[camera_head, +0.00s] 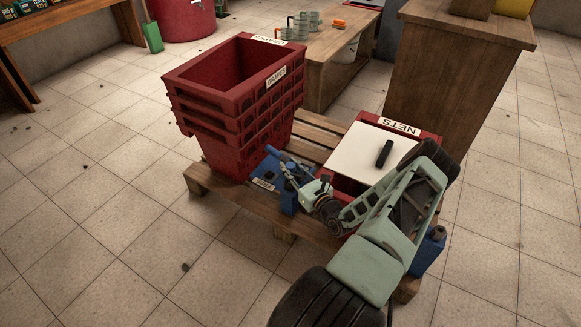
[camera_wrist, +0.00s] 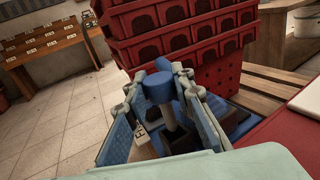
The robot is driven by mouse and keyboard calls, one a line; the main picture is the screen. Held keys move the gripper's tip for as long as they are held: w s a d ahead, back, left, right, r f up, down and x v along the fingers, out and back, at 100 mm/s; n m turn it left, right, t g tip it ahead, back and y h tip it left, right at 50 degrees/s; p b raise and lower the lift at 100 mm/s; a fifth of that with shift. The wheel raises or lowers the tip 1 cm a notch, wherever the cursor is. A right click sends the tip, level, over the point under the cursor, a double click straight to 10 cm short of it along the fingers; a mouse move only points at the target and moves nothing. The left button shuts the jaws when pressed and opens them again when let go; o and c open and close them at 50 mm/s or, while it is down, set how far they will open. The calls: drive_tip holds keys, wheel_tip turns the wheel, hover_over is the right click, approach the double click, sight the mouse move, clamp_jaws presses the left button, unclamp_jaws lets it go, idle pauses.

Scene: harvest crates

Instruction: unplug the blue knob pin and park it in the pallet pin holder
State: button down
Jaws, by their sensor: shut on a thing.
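The blue knob pin (camera_wrist: 158,88) is between my fingers in the wrist view, its round blue knob on top and a pale shaft below. My gripper (camera_wrist: 163,82) is shut on it; the gripper also shows in the head view (camera_head: 284,164), low over the pallet. The pallet pin holder (camera_head: 263,184) looks to be the low blue block with a small white label, left of and beneath my gripper. My fingers hide part of this block. I cannot tell whether the shaft's lower end is in a hole or clear of it.
Stacked red crates (camera_head: 215,125) stand close behind the holder on the wooden pallet (camera_head: 210,190). Another blue block (camera_head: 432,250) sits by the pallet's right corner. Tiled floor lies open at left.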

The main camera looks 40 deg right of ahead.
drive_tip(key=shift+f+b, duration=0.45)
drive_tip(key=shift+f, duration=0.2)
drive_tip(key=c, duration=1.6)
unclamp_jaws()
drive_tip(key=shift+s, duration=0.1)
drive_tip(key=s, duration=1.1)
drive_tip(key=shift+s+a+r, duration=0.1)
drive_tip(key=shift+s+a, duration=0.3)
